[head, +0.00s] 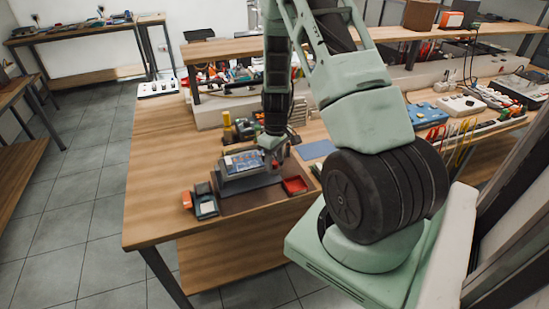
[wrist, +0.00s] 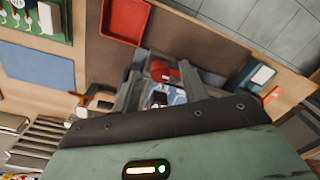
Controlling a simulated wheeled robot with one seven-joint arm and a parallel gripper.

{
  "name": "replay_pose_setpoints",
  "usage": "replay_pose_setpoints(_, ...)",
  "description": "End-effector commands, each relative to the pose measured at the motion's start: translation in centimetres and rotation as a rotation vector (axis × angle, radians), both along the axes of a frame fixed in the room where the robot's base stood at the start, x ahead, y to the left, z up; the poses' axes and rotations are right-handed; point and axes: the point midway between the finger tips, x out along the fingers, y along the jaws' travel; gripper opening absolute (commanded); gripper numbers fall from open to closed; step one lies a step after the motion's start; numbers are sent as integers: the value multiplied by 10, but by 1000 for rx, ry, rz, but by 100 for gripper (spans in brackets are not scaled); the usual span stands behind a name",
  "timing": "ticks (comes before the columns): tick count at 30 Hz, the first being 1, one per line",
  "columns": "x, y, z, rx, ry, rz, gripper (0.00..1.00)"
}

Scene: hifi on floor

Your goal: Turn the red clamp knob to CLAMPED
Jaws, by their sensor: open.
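The red clamp knob (wrist: 163,70) shows in the wrist view, between the two fingers of my open gripper (wrist: 160,84). I cannot tell whether a finger touches it, or read any CLAMPED mark. In the head view my gripper (head: 272,146) points down at the right end of a grey device (head: 248,180) with a bluish display face. The device stands on a brown mat (head: 262,197) on the wooden bench. The knob is mostly hidden by my gripper there.
A red tray (head: 295,185) lies right of the device; it also shows in the wrist view (wrist: 125,18). A small dark box (head: 205,205) stands to the left, beside an orange item. A blue mat (head: 316,149) lies behind. The bench's left part is clear.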

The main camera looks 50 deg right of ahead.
Motion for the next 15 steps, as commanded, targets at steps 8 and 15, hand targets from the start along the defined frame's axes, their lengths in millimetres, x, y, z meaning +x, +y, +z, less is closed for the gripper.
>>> replay_pose_setpoints(8, 0, 0, 0, 0, 0, 0, 27)
replay_pose_setpoints(15, 0, 0, 0, 0, 0, -1, 0)
